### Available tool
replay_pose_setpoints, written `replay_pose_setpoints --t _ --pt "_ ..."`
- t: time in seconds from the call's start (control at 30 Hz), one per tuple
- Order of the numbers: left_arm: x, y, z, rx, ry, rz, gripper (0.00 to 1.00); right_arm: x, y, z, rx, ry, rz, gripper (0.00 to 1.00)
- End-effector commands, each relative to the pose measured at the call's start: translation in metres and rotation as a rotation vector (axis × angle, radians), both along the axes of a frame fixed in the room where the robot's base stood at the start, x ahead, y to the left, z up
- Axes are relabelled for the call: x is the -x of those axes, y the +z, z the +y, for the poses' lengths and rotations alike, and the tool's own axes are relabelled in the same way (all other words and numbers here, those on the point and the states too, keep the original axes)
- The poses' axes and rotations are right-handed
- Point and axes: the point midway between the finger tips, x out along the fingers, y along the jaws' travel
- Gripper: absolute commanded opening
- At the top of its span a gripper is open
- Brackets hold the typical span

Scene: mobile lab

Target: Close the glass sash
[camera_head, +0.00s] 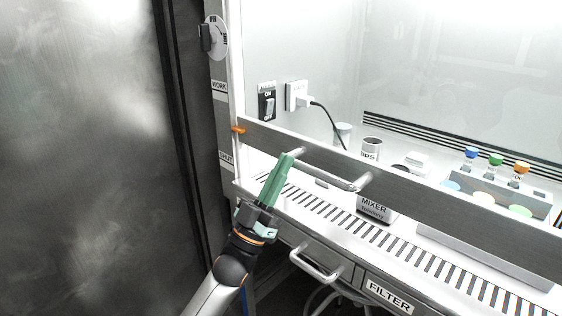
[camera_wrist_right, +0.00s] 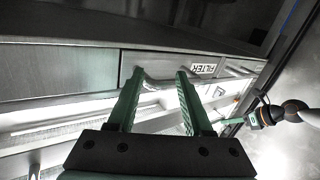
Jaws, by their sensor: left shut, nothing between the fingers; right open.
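The glass sash shows in the head view as a clear pane above a grey metal bottom rail (camera_head: 430,198), which runs slantwise across the hood opening. An orange marker (camera_head: 238,128) at its left end lies between the WORK label (camera_head: 219,87) and the SHUT label (camera_head: 226,157). A bar handle (camera_head: 330,172) is on the rail. My left gripper (camera_head: 289,157) is shut and empty, its tips by the handle's left end; contact is unclear. My right gripper (camera_wrist_right: 157,72) shows only in the wrist view, open, with a metal bar handle between or behind its fingers.
Below the opening are a slotted ledge (camera_head: 345,218), a drawer handle (camera_head: 315,265) and a FILTER panel (camera_head: 388,295). Inside stand a mixer (camera_head: 375,208) and a rack (camera_head: 480,187) with colored-cap vials. A dark metal wall (camera_head: 85,150) borders the left.

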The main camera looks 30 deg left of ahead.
Motion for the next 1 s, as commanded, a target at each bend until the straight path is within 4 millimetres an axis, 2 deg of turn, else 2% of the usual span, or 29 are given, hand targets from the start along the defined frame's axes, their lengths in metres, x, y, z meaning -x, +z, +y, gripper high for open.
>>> replay_pose_setpoints --t 0.03,0.2,0.3,0.4,0.57,0.8,1.0 --pt "-0.005 -0.020 -0.001 -0.003 0.002 0.030 0.00 -0.002 0.031 0.002 -0.004 0.015 -0.129 0.50" --pt "-0.005 -0.041 -0.002 -0.004 0.000 0.030 0.00 0.012 0.105 0.008 -0.006 0.061 -0.443 0.50" --pt "-0.005 -0.054 -0.002 -0.003 0.000 0.029 0.00 0.029 0.141 0.012 -0.005 0.093 -0.615 0.50" --pt "-0.005 -0.067 -0.002 -0.003 0.000 0.029 0.00 0.048 0.167 0.016 -0.008 0.122 -0.754 0.50" --pt "-0.005 -0.085 -0.002 -0.003 0.001 0.030 0.00 0.066 0.180 0.019 -0.016 0.151 -0.862 0.50" --pt "-0.005 -0.103 -0.002 -0.002 0.000 0.028 0.00 0.070 0.175 0.020 -0.031 0.165 -0.881 0.50" --pt "-0.005 -0.110 -0.002 -0.003 0.000 0.027 0.00 0.071 0.171 0.021 -0.038 0.169 -0.882 0.50"
